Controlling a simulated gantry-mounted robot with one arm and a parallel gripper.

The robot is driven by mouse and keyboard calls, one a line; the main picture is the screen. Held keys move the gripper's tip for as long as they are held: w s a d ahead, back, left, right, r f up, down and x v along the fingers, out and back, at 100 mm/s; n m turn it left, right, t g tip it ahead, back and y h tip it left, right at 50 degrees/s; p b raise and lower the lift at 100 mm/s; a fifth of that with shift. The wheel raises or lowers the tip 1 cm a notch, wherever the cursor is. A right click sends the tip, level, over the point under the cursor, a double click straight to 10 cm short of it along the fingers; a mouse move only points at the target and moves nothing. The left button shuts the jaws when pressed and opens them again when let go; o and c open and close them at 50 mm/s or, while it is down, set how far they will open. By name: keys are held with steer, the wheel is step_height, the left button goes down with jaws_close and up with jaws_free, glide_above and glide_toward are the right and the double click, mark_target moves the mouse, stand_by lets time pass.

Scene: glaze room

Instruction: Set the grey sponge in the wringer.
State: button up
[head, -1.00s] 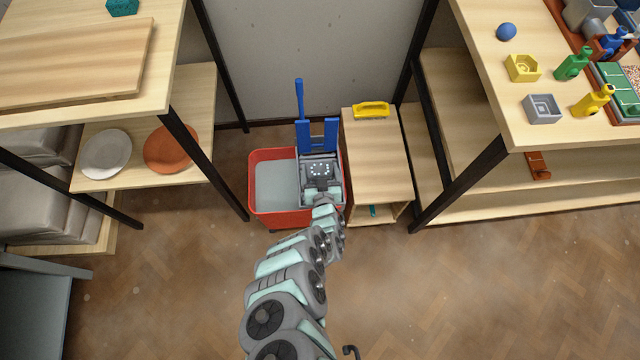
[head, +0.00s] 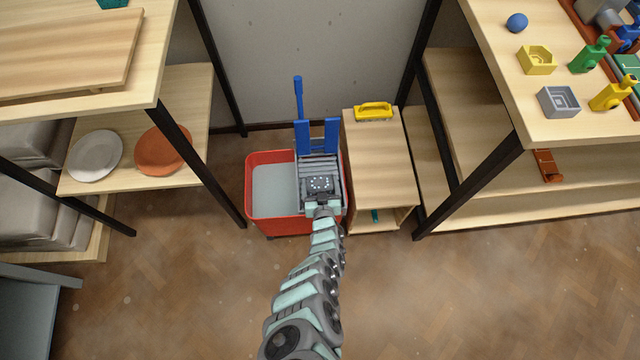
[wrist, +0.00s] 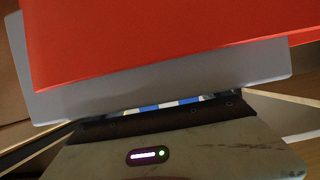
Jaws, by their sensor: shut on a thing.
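The wringer (head: 303,137) has blue upright plates, a tall blue handle and a grey body, and sits in the right part of a red bucket (head: 268,157) on the floor. My gripper (head: 321,187) is over the wringer's front part, seen from above. In the wrist view, a grey slab (wrist: 165,84), which looks like the grey sponge, lies just beyond my gripper's dark front edge. A broad red surface (wrist: 180,25) overlaps the slab; I cannot tell what it belongs to. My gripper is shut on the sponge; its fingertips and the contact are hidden.
A small wooden cabinet (head: 380,165) with a yellow handled item (head: 373,111) on top stands close right of the bucket. Shelving with two plates (head: 95,155) is at left. A table with a grey box (head: 558,102) is at right. Floor in front is clear.

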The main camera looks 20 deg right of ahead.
steer(key=o, duration=1.3)
steer(key=shift+f, duration=0.1)
steer(key=shift+s, duration=0.1)
